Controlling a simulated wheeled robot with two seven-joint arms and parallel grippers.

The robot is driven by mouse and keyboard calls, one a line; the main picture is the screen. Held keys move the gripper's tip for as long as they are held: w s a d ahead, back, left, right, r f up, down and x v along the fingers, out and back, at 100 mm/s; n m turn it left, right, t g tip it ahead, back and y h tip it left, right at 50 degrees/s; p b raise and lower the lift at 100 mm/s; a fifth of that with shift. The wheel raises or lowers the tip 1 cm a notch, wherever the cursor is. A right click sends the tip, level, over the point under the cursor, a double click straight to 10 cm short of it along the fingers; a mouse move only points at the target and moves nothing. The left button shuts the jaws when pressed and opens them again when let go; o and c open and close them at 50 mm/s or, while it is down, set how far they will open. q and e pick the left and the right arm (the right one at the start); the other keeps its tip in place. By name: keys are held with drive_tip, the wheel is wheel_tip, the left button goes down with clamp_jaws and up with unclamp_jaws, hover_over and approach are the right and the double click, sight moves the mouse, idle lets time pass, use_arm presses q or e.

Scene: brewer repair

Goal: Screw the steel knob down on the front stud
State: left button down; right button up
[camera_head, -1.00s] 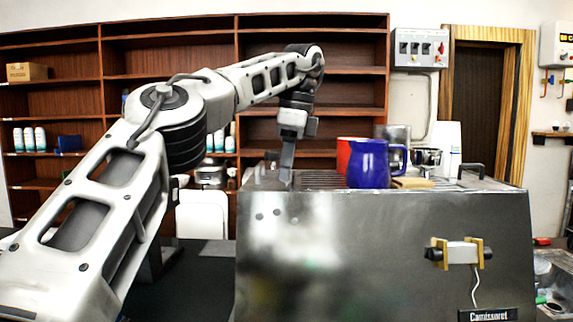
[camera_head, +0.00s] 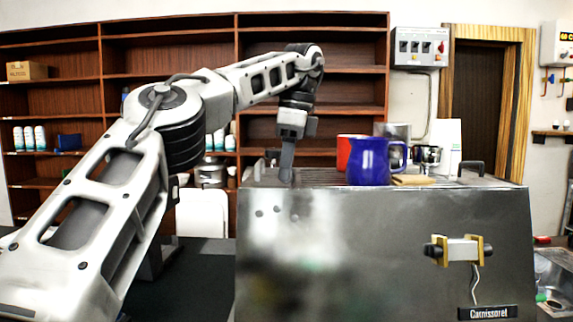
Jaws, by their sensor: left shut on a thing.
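My left gripper (camera_head: 287,174) points straight down at the left end of the steel brewer's top (camera_head: 320,177), close to the front edge. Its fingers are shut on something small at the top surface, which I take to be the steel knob. The knob and the front stud are too small and too covered by the fingers to make out. My right gripper does not show.
A blue pitcher (camera_head: 368,162) stands on the brewer's top, with a red one (camera_head: 346,152) behind it. A glass pot (camera_head: 427,157) and a white carton (camera_head: 447,146) stand further right. Wooden shelves (camera_head: 190,60) fill the back.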

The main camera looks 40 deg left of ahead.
use_arm(q)
drive_tip(key=shift+f, duration=0.15)
idle(0.3)
drive_tip(key=shift+m, duration=1)
drive_tip(key=m, duration=0.2)
drive_tip(key=shift+m+t, duration=0.3)
drive_tip(key=shift+m, duration=1)
drive_tip(key=m, duration=0.2)
drive_tip(key=shift+m+t, duration=0.3)
drive_tip(key=m+p, duration=0.1)
drive_tip(key=m, duration=0.2)
drive_tip(key=shift+m+t, duration=0.4)
drive_tip(key=shift+m, duration=0.4)
